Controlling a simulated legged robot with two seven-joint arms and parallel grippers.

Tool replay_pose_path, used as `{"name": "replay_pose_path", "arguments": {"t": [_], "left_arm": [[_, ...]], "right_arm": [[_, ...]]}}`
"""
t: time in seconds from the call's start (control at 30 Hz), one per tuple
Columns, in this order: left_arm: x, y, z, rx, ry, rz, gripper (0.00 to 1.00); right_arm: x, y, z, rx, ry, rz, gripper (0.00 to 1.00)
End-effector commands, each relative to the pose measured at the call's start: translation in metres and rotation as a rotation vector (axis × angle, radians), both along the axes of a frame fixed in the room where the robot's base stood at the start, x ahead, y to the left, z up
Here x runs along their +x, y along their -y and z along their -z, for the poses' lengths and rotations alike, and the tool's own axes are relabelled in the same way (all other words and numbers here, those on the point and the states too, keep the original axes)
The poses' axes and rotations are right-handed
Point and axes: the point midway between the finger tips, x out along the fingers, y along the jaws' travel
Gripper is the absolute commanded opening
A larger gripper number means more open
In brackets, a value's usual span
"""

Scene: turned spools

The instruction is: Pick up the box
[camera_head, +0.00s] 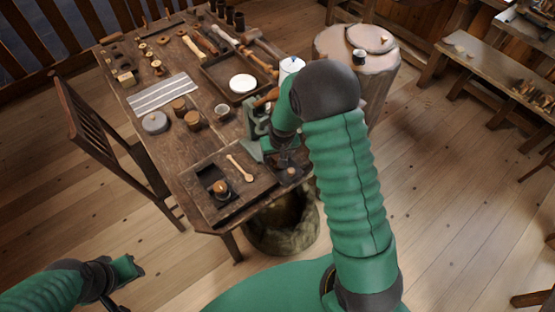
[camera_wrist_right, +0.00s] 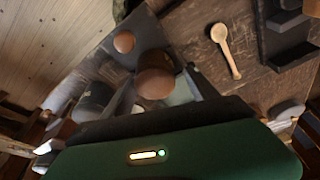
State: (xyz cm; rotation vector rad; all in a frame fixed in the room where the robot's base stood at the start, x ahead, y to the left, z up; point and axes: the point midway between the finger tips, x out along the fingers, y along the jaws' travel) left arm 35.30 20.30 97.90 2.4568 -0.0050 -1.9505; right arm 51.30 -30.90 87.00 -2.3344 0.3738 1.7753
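No thing stands out clearly as the box. A small pale block (camera_head: 126,78) lies at the table's far left. A dark open-topped compartment (camera_head: 207,174) with a brown round piece (camera_head: 221,187) is on the near board. My right gripper (camera_head: 284,160) is low over the table's near right corner, partly hidden by my arm. In the wrist view my right gripper (camera_wrist_right: 162,95) has its fingers apart, with a brown rounded piece (camera_wrist_right: 155,80) showing between them; contact is unclear. My left gripper (camera_head: 124,284) is at the lower left, away from the table, its fingers unclear.
A wooden spoon (camera_head: 240,168) lies beside the compartment. The table (camera_head: 185,157) also holds a striped cloth (camera_head: 163,93), a tray with a white disc (camera_head: 242,83), and several turned pieces. A chair (camera_head: 110,125) stands left; a round stump table (camera_head: 350,75) stands behind right.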

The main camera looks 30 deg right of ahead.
Motion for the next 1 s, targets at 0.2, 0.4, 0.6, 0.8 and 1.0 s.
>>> {"name": "replay_pose_path", "arguments": {"t": [0.2,0.4,0.6,0.8,1.0], "left_arm": [[0.000,0.000,0.000,0.000,0.000,0.000,0.36],[0.000,0.000,0.000,0.000,0.000,0.001,0.36],[0.000,0.000,0.000,0.000,0.000,0.000,0.36],[0.000,0.000,0.000,0.000,0.000,0.000,0.36],[0.000,0.000,0.001,0.000,0.000,0.000,0.36]], "right_arm": [[0.000,0.001,0.000,0.001,-0.001,0.001,0.38],[0.000,0.001,0.001,0.000,-0.002,0.001,0.12],[-0.001,0.000,0.001,0.001,-0.004,0.001,0.04],[0.000,0.000,-0.010,0.000,-0.002,0.000,0.04],[0.001,0.000,-0.043,-0.001,0.003,0.000,0.04]]}}
